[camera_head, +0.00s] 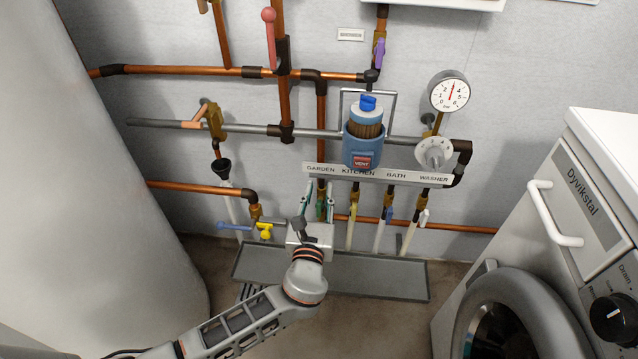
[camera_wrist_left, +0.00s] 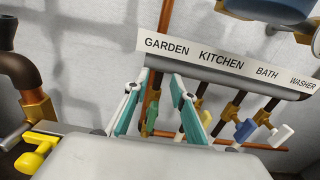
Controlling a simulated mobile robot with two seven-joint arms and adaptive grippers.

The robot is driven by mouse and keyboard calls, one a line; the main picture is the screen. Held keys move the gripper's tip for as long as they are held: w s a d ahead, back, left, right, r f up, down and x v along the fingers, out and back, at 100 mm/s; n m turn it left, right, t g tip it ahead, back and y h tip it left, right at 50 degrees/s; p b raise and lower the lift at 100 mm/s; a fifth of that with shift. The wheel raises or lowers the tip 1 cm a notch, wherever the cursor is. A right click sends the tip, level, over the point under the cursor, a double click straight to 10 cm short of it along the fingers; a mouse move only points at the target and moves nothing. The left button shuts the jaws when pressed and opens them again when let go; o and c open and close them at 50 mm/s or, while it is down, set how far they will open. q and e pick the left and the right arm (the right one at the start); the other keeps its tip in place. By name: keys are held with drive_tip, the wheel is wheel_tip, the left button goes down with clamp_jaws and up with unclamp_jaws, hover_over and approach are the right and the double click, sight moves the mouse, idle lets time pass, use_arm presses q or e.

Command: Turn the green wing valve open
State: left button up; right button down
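The green wing valve (camera_head: 321,208) is on the brass-fitted pipe under the GARDEN label in the head view. In the left wrist view the green valve (camera_wrist_left: 151,120) shows as a small green piece between my fingers, nearer the left one. My left gripper (camera_head: 318,187) is open, its two teal and white fingers apart and pointing up toward the manifold. In the left wrist view the open left gripper (camera_wrist_left: 156,84) has the GARDEN pipe in the gap. I cannot tell whether a finger touches the valve. My right gripper is out of view.
A cream valve (camera_head: 350,212), a blue valve (camera_head: 388,214) and a white valve (camera_head: 423,216) stand to the right. A yellow valve (camera_head: 265,231) is close on the left. A grey tray (camera_head: 385,278) lies below, and a washing machine (camera_head: 590,190) stands right.

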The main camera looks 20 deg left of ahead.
sight(321, 171)
use_arm(q)
drive_tip(key=shift+r, duration=2)
drive_tip(key=shift+s, duration=0.1)
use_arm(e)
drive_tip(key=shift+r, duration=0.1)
